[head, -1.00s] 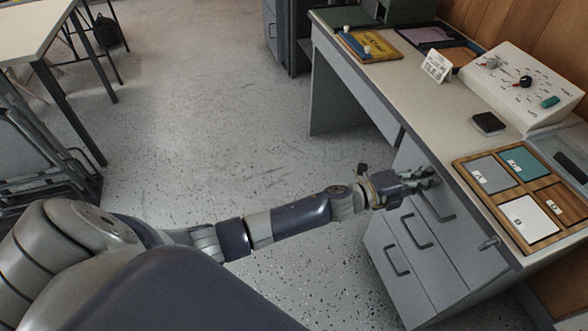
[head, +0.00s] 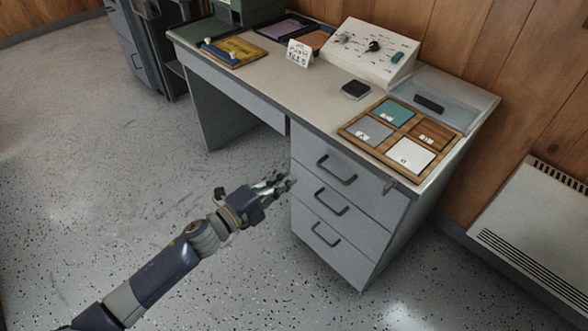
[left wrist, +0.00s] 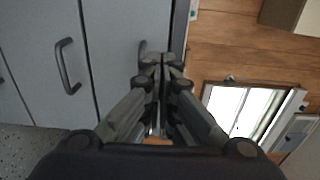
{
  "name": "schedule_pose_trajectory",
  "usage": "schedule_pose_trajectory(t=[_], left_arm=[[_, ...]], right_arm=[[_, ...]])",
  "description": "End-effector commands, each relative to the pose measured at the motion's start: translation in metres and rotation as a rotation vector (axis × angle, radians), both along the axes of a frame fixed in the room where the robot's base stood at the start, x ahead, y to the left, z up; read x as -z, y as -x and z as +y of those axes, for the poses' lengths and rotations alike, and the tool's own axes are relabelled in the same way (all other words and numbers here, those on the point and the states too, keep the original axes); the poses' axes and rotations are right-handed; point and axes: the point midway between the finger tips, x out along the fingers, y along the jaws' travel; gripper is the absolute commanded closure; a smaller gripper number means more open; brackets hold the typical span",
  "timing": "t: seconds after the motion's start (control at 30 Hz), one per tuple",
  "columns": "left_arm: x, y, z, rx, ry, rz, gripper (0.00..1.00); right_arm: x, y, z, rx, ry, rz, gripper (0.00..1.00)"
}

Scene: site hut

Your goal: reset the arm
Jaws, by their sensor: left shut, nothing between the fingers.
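My left gripper (head: 273,184) is at the end of my left arm, which comes in from the lower left in the head view. It is in front of the desk's drawer unit, near the left edge of the drawers. In the left wrist view the gripper (left wrist: 162,62) has its fingers together with nothing held between them. Grey drawer fronts with dark handles (left wrist: 68,66) fill the left of that view. I cannot tell whether the fingertips touch the drawer unit. My right gripper is in neither view.
The desk (head: 262,92) carries a wooden tray (head: 347,131) with coloured tiles, a control panel (head: 372,52), a small black box (head: 356,90) and a sign (head: 299,53). A white heater (head: 530,215) stands at the right wall. The speckled floor left of the desk is clear.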

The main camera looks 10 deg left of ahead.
Motion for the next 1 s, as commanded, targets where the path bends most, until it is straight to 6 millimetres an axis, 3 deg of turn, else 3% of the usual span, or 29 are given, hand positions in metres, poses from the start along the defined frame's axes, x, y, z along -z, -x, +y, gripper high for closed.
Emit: schedule_pose_trajectory(t=[0.23, 0.33, 0.47, 0.57, 0.7, 0.77, 0.9, 1.0], left_arm=[[0.000, 0.004, 0.004, -0.003, 0.000, 0.003, 1.00], [0.012, 0.001, 0.013, -0.039, 0.023, 0.057, 1.00], [0.063, 0.001, 0.046, -0.177, 0.110, 0.260, 1.00], [0.124, 0.019, 0.079, -0.335, 0.209, 0.478, 1.00], [0.209, 0.074, 0.118, -0.566, 0.340, 0.765, 1.00], [0.241, 0.106, 0.130, -0.661, 0.389, 0.877, 1.00], [0.302, 0.195, 0.147, -0.880, 0.491, 1.114, 1.00], [0.333, 0.265, 0.151, -1.031, 0.550, 1.265, 1.00]], right_arm=[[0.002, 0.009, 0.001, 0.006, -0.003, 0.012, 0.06], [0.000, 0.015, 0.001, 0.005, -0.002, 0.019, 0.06], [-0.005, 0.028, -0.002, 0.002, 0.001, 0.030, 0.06], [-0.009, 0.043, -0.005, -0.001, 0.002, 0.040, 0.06], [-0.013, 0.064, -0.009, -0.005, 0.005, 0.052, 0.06], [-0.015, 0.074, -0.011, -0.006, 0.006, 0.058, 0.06], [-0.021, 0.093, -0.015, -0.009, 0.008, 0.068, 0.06], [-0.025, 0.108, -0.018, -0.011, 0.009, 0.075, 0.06]])
